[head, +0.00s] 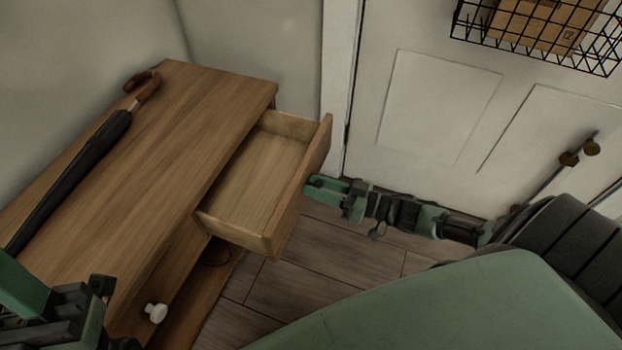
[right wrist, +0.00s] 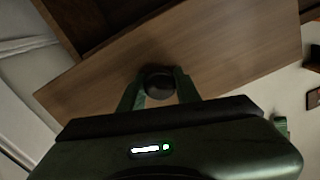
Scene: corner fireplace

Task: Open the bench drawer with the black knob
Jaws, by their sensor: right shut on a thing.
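The wooden bench (head: 150,140) stands at the left in the head view. Its drawer (head: 258,180) at the far end is pulled well out, and its inside looks empty. My right gripper (head: 312,187) is at the outer face of the drawer front. In the right wrist view, its two green fingers are shut on the round black knob (right wrist: 159,85), one on each side. The knob is hidden behind the drawer front and gripper in the head view. Part of my left gripper (head: 85,310) shows at the lower left, above the bench; its fingertips are unclear.
A dark umbrella (head: 75,175) with a brown handle lies along the bench top. A white knob (head: 156,312) is on the bench's nearer front. A white door (head: 440,115) with a wire basket (head: 545,30) stands behind my right arm. Wood-look floor (head: 330,255) is clear beside the drawer.

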